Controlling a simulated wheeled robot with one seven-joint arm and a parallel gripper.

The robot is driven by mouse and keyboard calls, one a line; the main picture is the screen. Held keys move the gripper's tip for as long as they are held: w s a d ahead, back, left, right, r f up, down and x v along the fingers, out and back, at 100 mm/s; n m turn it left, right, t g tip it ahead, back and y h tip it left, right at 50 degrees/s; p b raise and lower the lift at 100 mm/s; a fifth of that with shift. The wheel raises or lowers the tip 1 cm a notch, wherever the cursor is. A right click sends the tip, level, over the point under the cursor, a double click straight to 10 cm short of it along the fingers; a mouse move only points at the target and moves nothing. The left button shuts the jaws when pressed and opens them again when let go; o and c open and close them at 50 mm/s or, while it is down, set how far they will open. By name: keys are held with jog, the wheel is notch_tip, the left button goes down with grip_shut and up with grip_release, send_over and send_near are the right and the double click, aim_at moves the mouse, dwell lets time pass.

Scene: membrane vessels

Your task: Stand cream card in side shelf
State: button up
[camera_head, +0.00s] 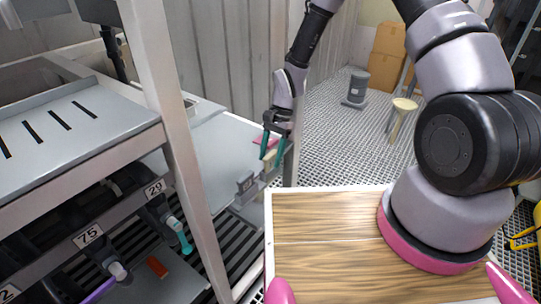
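My gripper (272,154) points down over the pale side surface (215,150) beyond the white post. Its two green fingers stand apart. A small cream piece (270,157), which looks like the cream card, shows at the fingertips. It is too small to tell whether the fingers touch it or it stands in something below. Just below and to the left is a small grey holder (245,184) on the side shelf's edge. A flat pink piece (262,140) lies behind the fingers.
A white post (171,120) stands left of my gripper. My wooden-topped base (325,235) fills the front. Boxes (386,55) and a stool (403,106) stand behind on open grating.

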jog(key=v, duration=1)
jog(key=shift+w+r, duration=0.2)
jog(key=shift+r, duration=0.15)
jog(key=s+d+r+n+t, duration=0.15)
jog(key=d+r, duration=0.25)
jog(key=r, duration=0.4)
jog(key=d+r+t, duration=0.2)
jog(key=d+r, duration=0.2)
jog(key=r, duration=0.4)
jog(key=d+r+n+t, duration=0.1)
jog(key=d+r+t, duration=0.1)
jog(key=d+r, duration=0.35)
jog(key=s+d+r+t, duration=0.2)
jog(key=s+d+r, duration=0.1)
jog(key=s+r, duration=0.4)
jog(key=s+d+r+t, duration=0.3)
jog(key=s+r, duration=0.4)
jog(key=shift+d+n+h, duration=0.4)
jog(key=shift+n, duration=0.05)
